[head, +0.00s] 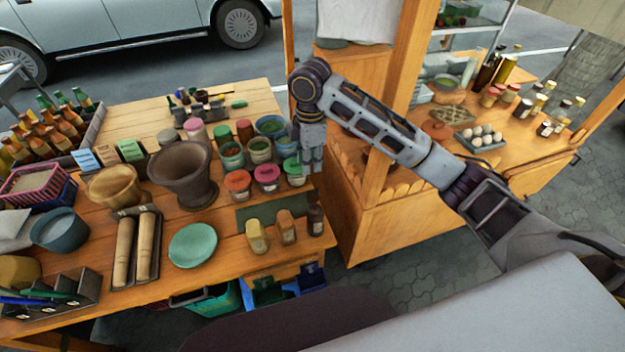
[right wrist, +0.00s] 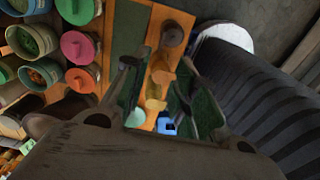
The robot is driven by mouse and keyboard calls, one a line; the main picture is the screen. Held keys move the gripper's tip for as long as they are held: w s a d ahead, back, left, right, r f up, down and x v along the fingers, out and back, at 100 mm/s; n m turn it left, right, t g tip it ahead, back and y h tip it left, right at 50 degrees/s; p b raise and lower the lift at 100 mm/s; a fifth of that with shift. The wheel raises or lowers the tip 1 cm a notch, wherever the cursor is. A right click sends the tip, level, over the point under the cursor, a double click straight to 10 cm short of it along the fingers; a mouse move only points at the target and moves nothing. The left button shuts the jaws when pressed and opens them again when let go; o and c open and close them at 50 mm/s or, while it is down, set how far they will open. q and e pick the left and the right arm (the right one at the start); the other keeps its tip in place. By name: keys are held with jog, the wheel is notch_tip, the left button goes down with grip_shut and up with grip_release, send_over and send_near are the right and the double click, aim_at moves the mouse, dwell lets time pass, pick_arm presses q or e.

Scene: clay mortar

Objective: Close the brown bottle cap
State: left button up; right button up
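The brown bottle (head: 315,219) stands upright at the right front edge of the wooden table, at the right end of a short row. In the right wrist view its round brown top (right wrist: 173,35) shows beyond my fingertips. Whether its cap is open is too small to tell. My right gripper (head: 313,168) points down above the table's right edge, above and a little behind the brown bottle, apart from it. In the right wrist view, my right gripper (right wrist: 162,88) has its two fingers spread with nothing held between them. My left gripper is not in view.
An orange-brown bottle (head: 287,229) and a yellow bottle (head: 257,238) stand just left of the brown bottle. Lidded jars (head: 266,177) crowd behind. A dark green mat (head: 262,213) lies near. A wooden stall (head: 375,225) stands right, across a narrow gap.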

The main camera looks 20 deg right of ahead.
jog(key=shift+w+d+r, duration=0.1)
jog(key=shift+d+r, duration=0.15)
jog(key=shift+r, duration=0.2)
jog(key=shift+w+d+r, duration=0.1)
jog(key=shift+d+r, duration=0.15)
jog(key=shift+r, duration=0.2)
jog(key=p, duration=0.2)
send_near(313, 195)
jog(key=f, duration=0.6)
jog(key=shift+w+a+f, duration=0.1)
jog(key=shift+w+f, duration=0.1)
jog(key=shift+f, duration=0.05)
grip_shut()
